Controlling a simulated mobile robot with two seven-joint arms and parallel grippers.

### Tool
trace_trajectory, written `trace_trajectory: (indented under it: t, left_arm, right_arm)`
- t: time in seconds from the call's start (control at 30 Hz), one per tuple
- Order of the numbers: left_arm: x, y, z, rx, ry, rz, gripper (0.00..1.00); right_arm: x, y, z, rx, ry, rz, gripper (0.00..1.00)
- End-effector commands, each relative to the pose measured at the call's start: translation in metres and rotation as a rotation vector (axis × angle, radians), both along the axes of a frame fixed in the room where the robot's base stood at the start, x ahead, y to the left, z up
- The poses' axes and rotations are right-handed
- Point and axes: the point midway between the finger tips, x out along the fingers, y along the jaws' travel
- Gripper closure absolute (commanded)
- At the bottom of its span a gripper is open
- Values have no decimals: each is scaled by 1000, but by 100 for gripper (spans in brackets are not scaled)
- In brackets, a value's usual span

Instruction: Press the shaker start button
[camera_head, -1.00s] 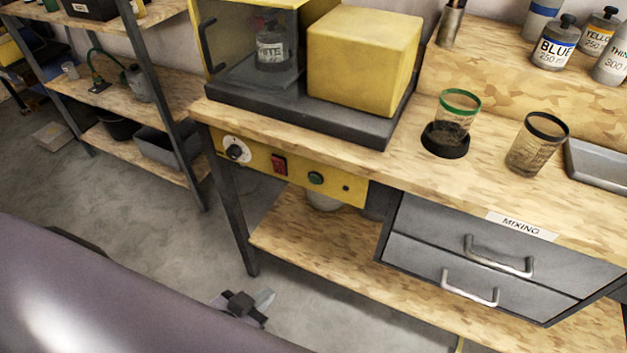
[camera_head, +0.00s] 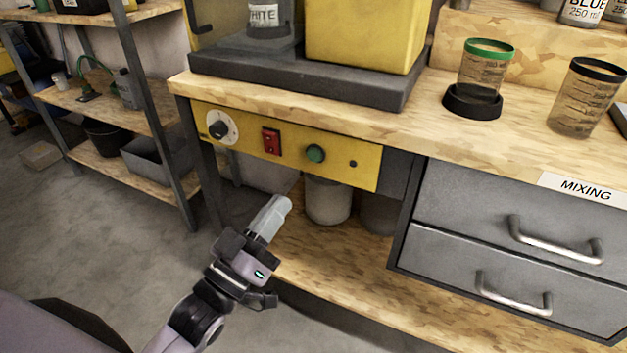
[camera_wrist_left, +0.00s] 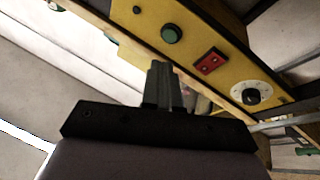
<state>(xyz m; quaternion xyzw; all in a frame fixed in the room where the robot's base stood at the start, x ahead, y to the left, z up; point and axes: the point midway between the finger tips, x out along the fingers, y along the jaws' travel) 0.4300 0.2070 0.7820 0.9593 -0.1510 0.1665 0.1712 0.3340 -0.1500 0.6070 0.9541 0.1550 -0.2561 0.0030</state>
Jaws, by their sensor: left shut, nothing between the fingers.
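The shaker (camera_head: 300,85) stands on the bench top, with a yellow control panel (camera_head: 345,170) on the bench's front edge below it. The panel carries a round green button (camera_head: 315,153), a red rocker switch (camera_head: 271,141) and a dial (camera_head: 219,128). My left gripper (camera_head: 278,207) is shut and empty, below and in front of the panel, apart from the green button. In the left wrist view the shut fingers (camera_wrist_left: 161,72) point toward the panel, and the green button (camera_wrist_left: 172,33) shows just beyond their tips. My right gripper is not seen.
A green-rimmed cup (camera_head: 484,68) in a black holder and a black-rimmed cup (camera_head: 587,98) stand on the bench at the right. Grey drawers (camera_head: 480,205) with handles sit below. Pale tubs (camera_head: 327,200) are on the lower shelf. Open floor lies at the left.

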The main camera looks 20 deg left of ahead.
Motion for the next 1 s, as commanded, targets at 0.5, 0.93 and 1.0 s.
trace_trajectory:
  t: [0.5, 0.93, 1.0]
  left_arm:
    - [-12, -3, 22, -142, -333, -156, 100]
    - [-13, -4, 24, -147, -341, -163, 100]
    - [-10, -4, 24, -147, -341, -163, 100]
  right_arm:
    - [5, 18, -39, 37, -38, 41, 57]
    - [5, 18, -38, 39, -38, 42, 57]
    - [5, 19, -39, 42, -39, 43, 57]
